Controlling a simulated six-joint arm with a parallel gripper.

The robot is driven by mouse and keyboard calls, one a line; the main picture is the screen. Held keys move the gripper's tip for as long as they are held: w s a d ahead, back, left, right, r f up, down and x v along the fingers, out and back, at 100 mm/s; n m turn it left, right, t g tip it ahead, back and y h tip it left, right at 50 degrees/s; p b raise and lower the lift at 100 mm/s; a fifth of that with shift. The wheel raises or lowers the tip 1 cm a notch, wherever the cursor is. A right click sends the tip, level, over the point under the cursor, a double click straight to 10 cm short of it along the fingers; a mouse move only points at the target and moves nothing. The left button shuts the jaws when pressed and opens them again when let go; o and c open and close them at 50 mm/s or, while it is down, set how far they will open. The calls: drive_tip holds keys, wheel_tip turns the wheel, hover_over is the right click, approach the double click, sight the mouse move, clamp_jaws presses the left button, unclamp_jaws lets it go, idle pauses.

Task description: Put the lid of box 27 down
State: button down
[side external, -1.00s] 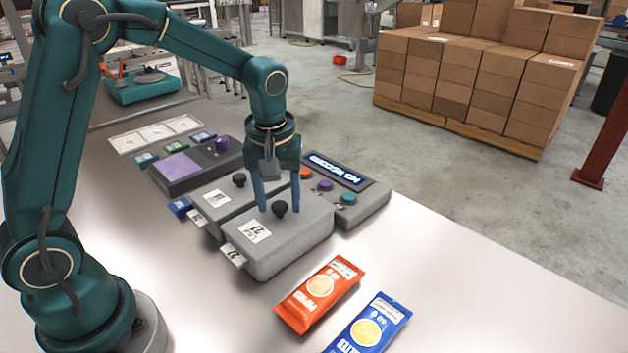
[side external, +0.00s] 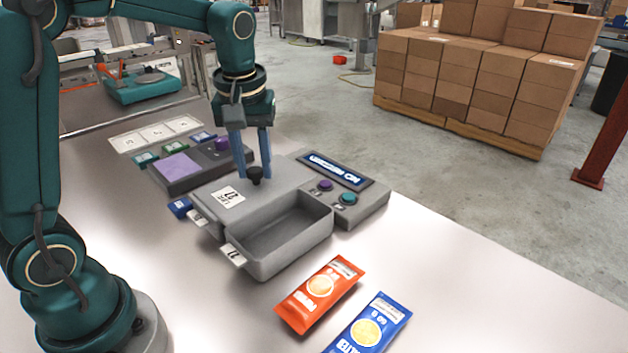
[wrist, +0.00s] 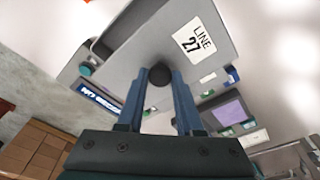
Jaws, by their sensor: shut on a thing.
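Box 27 (side external: 262,267) is a grey open-topped bin at the front of the row. Its inside looks empty in the side view. Its lid (side external: 275,192) is a grey slab with a black knob (side external: 255,176) and a "LINE 27" label. My gripper (side external: 254,170) is shut on the knob. The lid is level, off the box and behind it, over the neighbouring grey box, which it mostly hides. I cannot tell whether it touches that box. In the wrist view the lid (wrist: 135,60) fills the middle, with the knob between the fingers of my gripper (wrist: 160,74).
A grey console (side external: 372,208) with a lit display and buttons stands right of the boxes. A unit with a purple pad (side external: 178,167) is behind. An orange packet (side external: 318,295) and a blue packet (side external: 368,325) lie in front. The bench at right front is clear.

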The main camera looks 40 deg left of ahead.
drive_tip(key=s+a+r, duration=0.4)
drive_tip(key=a+r, duration=0.1)
drive_tip(key=a, duration=0.1)
drive_tip(key=d+m, duration=0.2)
drive_tip(key=d, duration=0.1)
drive_tip(key=d+f+m, duration=0.1)
drive_tip(key=d+m, duration=0.1)
drive_tip(key=d+m+h, duration=0.1)
drive_tip(key=d+m, duration=0.2)
drive_tip(key=shift+d+f, duration=0.2)
drive_tip(key=shift+d, duration=0.15)
drive_tip(key=shift+d+f+m+t, duration=0.15)
drive_tip(key=shift+d+m+t, duration=0.15)
drive_tip(key=shift+m, duration=0.7)
drive_tip(key=shift+a+n, duration=0.25)
drive_tip(key=shift+n, duration=0.35)
drive_tip(key=a+r+n+y, duration=0.1)
drive_tip(key=a+n, duration=0.6)
drive_tip(key=a, duration=0.2)
drive_tip(key=shift+a+r+n, duration=0.2)
drive_tip(key=shift+a+n, duration=0.1)
drive_tip(key=shift+n, duration=0.1)
